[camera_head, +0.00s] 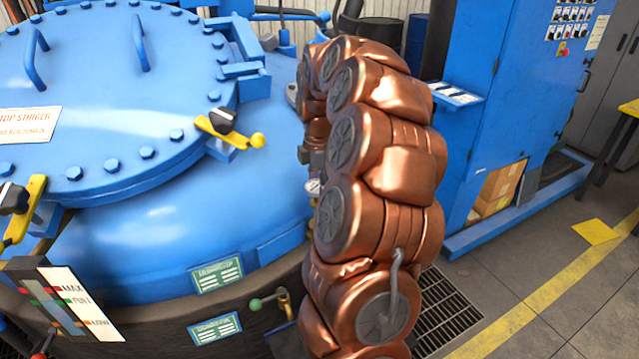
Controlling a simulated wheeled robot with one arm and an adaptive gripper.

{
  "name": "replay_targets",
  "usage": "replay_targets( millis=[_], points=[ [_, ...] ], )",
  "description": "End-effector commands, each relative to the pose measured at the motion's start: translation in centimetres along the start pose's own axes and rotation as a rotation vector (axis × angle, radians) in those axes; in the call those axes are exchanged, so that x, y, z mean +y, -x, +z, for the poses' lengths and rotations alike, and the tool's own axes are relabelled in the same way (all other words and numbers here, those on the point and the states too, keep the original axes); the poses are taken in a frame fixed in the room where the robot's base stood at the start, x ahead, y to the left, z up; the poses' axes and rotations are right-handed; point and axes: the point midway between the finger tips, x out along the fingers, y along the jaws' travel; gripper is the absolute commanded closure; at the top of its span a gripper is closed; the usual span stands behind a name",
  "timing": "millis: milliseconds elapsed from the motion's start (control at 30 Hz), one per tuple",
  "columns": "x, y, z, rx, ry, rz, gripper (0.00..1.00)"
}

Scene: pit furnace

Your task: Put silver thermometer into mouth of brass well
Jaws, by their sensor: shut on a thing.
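My gripper (313,160) is a small dark grey shape at the end of my copper arm, over the right edge of the blue furnace. It is partly hidden by my own arm links. Right below it is the small round white dial of the silver thermometer (313,187), which my gripper is shut on. The thermometer's stem is hidden behind my arm.
The blue furnace (165,225) with its bolted lid (100,100) fills the left. A green-knobbed valve lever (268,301) sticks out at its lower front. A blue control cabinet (520,90) stands at right.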

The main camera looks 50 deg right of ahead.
Motion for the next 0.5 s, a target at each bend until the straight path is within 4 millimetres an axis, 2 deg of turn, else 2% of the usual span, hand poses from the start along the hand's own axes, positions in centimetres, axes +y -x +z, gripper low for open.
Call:
replay_targets(
  millis=[500],
  points=[
    [-0.1,-2.6,0.0,0.001,-0.001,-0.002,0.77]
  ],
)
